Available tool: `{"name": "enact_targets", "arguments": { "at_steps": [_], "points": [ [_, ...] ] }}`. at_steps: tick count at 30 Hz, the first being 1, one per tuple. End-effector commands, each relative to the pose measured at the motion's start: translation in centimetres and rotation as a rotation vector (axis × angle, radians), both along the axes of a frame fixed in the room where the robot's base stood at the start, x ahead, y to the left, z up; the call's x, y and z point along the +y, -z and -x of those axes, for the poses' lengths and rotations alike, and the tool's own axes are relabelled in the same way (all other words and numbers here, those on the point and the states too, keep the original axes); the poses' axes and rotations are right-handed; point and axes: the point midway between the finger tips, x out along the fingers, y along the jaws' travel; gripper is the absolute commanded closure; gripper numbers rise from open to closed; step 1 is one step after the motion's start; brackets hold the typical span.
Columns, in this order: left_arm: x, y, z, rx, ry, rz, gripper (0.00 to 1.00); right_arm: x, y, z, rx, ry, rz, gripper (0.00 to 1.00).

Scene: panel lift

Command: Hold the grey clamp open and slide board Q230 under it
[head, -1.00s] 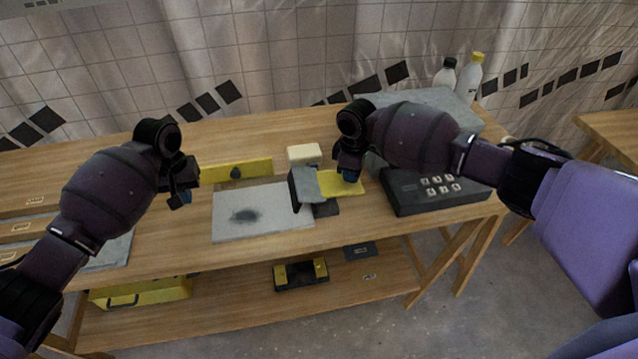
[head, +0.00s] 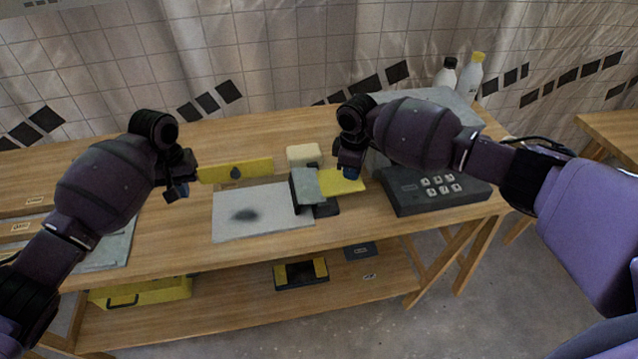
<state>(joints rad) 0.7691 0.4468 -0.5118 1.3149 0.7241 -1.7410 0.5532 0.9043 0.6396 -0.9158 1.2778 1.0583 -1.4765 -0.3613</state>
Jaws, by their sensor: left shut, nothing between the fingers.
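The grey clamp (head: 305,186) stands on the table near the middle, at the right end of a pale grey plate (head: 240,222) with a dark smudge. A yellow flat piece (head: 343,183) sticks out to the right of the clamp. My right gripper (head: 348,172) points down at the yellow piece, apparently touching or just above it; its fingers are too hidden to read. My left gripper (head: 176,194) is shut and empty, above the table left of the pale plate. Labelled boards (head: 38,213) lie at the far left; their labels are too small to read, so I cannot tell which is Q230.
A yellow bar with a dark knob (head: 250,171) stands behind the pale plate. A cream block (head: 304,154) is behind the clamp. A dark keypad box (head: 437,190) is at the right, with bottles (head: 468,78) behind. The lower shelf (head: 230,301) holds dark and yellow items.

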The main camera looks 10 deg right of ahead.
Motion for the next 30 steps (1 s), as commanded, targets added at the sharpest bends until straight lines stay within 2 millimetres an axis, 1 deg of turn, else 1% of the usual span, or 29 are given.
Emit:
{"name": "enact_targets", "arguments": {
  "at_steps": [30],
  "points": [
    [0.0, -0.1, 0.0, -0.001, 0.0, 0.0, 1.0, -0.1, -5.2, -0.1, -0.004, 0.001, 0.0, 1.0]
  ]
}}
